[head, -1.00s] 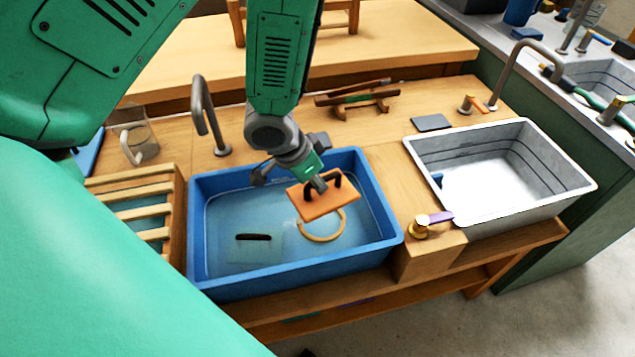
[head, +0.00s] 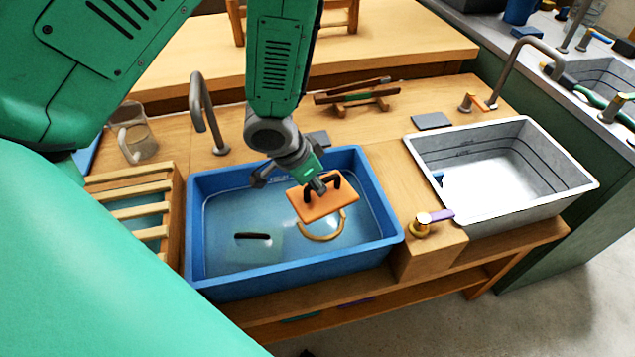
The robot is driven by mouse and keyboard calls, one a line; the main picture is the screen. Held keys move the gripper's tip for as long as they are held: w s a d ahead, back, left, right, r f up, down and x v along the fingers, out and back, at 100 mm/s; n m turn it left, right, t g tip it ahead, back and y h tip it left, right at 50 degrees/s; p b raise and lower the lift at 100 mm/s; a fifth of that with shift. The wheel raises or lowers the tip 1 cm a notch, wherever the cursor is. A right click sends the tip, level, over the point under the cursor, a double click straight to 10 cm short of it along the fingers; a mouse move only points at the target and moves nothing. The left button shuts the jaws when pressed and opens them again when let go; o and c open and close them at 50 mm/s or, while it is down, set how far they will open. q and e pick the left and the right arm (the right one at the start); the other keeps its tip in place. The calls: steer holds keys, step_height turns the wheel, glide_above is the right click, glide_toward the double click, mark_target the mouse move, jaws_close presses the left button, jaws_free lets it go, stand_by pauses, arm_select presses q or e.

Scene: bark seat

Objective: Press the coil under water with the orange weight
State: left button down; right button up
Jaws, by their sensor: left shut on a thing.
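The orange weight (head: 326,206) is a flat plate with a dark handle, held above the blue basin (head: 292,286) of water. My left gripper (head: 318,188) is shut on the handle. The tan coil (head: 322,237) lies in the basin below the weight; its far part is hidden by the weight. I cannot tell whether the weight touches the coil. A dark handle (head: 253,236) shows in the water left of the coil; what it belongs to is hard to make out. My right gripper is not in view.
A grey tap (head: 207,112) stands behind the basin. A slatted wooden rack (head: 128,200) is to its left, with a clear jug (head: 136,133) behind. A brass valve with a purple lever (head: 430,220) and a white sink (head: 510,175) are to the right.

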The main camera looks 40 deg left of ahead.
arm_select(q)
steer(key=shift+s+f+b, duration=0.1)
steer(key=shift+f+b, duration=4.25)
steer(key=shift+f, duration=2.8)
steer(key=c, duration=1.2)
jaws_free()
steer(key=shift+o, duration=0.2)
steer(key=shift+r, duration=0.1)
step_height(320, 180, up, 17)
steer(key=p, duration=1.6)
steer(key=shift+p, duration=0.3)
steer(key=shift+s, duration=0.1)
